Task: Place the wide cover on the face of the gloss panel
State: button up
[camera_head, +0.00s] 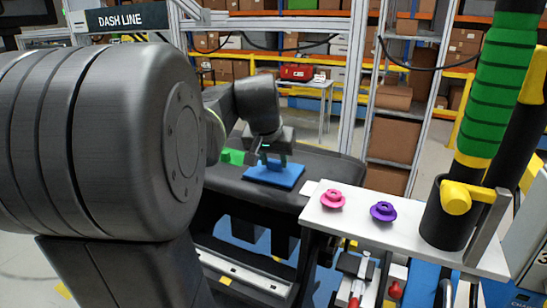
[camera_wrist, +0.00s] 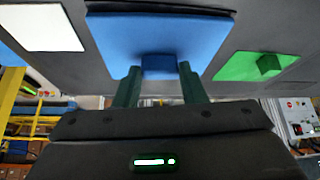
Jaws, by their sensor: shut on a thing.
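A wide blue plate (camera_head: 272,175), which looks like the wide cover, lies over the dark dashboard top, roughly level with it. It also shows in the wrist view (camera_wrist: 205,35), with a small blue block on its face. My gripper (camera_head: 277,160) is shut on that block, one finger on each side, as the wrist view shows (camera_wrist: 159,74). I cannot tell whether the plate touches the dark surface (camera_head: 325,168) under it. No panel is clearly marked as the gloss panel; the plate hides what is beneath.
A green plate with a block (camera_head: 233,157) lies left of the blue one; it is at right in the wrist view (camera_wrist: 240,67). A white side table (camera_head: 350,221) holds a pink knob (camera_head: 333,198) and a purple knob (camera_head: 383,211). A green-sleeved post (camera_head: 495,90) stands at right.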

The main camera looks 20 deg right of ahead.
jog(key=shift+f, duration=0.1)
jog(key=o, duration=1)
jog(key=shift+s+a+r, duration=0.1)
jog(key=shift+r, duration=0.3)
jog(key=b+v, duration=0.1)
jog(key=v, duration=1)
jog(key=shift+r, duration=0.2)
jog(key=shift+s, duration=0.15)
